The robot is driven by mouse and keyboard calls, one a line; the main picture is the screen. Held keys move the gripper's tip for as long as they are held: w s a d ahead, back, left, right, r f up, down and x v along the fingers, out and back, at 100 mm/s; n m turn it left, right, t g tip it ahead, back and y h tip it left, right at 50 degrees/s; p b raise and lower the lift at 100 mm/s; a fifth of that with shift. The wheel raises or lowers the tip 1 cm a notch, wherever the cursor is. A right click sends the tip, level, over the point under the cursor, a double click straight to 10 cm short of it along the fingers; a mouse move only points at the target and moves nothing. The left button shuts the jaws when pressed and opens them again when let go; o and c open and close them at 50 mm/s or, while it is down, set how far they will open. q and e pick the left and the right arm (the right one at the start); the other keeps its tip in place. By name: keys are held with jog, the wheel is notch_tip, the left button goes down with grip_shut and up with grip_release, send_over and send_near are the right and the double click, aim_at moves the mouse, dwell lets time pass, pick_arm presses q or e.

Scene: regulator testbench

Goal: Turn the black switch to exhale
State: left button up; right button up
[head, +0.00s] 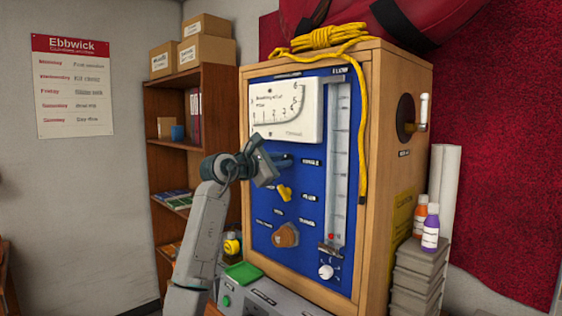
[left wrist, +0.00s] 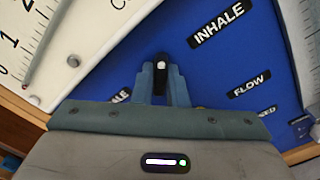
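The black switch (left wrist: 161,66) with a white mark is on the blue panel (left wrist: 225,75) in the left wrist view. Its mark is near the top end, between the fingertips. An INHALE label (left wrist: 218,24) is to its right; a label ending in "LE" (left wrist: 121,96) is partly hidden by my left gripper at its lower left. My left gripper (left wrist: 161,82) has its two fingers close together on either side of the switch and looks shut on it. In the head view my left gripper (head: 284,161) reaches the panel below the gauge and hides the switch. My right gripper is out of view.
A white gauge (head: 287,110) is just above the gripper. A yellow knob (head: 284,192) and a brown knob (head: 286,235) are below. A clear flow tube (head: 339,150) and a hanging yellow rope (head: 363,140) are to the right. A green-topped box (head: 243,272) stands below the panel.

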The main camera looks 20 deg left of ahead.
pick_arm(q)
grip_shut()
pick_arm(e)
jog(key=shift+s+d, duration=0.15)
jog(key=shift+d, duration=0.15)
